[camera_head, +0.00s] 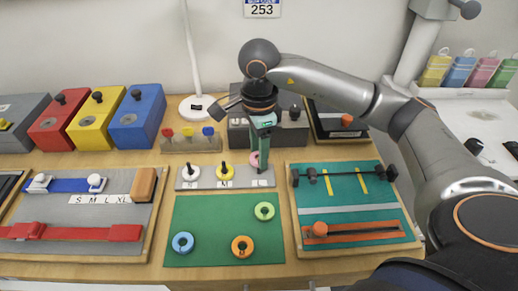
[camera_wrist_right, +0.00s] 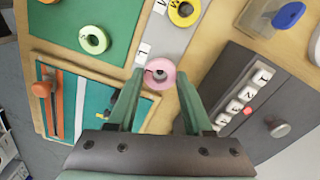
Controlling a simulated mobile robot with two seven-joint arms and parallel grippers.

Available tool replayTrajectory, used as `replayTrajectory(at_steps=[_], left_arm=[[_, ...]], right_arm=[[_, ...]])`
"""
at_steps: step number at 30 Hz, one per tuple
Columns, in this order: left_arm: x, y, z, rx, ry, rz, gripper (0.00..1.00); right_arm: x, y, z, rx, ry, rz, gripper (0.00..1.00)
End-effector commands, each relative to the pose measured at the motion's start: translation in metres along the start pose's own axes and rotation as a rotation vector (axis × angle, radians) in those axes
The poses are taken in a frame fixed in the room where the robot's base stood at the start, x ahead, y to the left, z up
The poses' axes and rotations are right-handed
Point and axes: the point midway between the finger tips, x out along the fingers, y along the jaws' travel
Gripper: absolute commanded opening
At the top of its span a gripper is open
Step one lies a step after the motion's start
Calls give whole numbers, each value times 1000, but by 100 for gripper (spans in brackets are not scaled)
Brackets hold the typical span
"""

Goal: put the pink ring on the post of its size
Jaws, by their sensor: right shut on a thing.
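The pink ring (camera_head: 254,158) is between the fingers of my right gripper (camera_head: 261,160), at the right end of the grey post plate (camera_head: 206,183). In the right wrist view the pink ring (camera_wrist_right: 153,84) sits between both fingertips (camera_wrist_right: 159,76), with a dark spot in its middle. I cannot tell whether it is around the post there or just above it. A white ring (camera_head: 191,175) is at the plate's left post and a yellow ring (camera_head: 226,174) at the middle post. My left gripper is not in view.
A green mat (camera_head: 210,240) in front holds a blue ring (camera_head: 175,243), an orange ring (camera_head: 235,246) and a light green ring (camera_head: 258,212). A teal board (camera_head: 340,190) lies to the right. A peg rack (camera_head: 190,146) and dark block (camera_head: 290,135) stand behind.

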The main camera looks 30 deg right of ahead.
Motion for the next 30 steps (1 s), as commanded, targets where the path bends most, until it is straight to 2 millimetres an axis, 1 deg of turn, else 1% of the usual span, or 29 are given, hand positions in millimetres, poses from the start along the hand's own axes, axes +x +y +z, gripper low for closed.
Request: replayTrajectory(at_steps=[13,24,25,30], left_arm=[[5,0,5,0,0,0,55],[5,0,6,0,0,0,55],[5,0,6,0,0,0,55],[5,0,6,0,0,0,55]], right_arm=[[8,0,0,0,0,0,0],[8,0,0,0,0,0,0],[8,0,0,0,0,0,54],[8,0,0,0,0,0,73]])
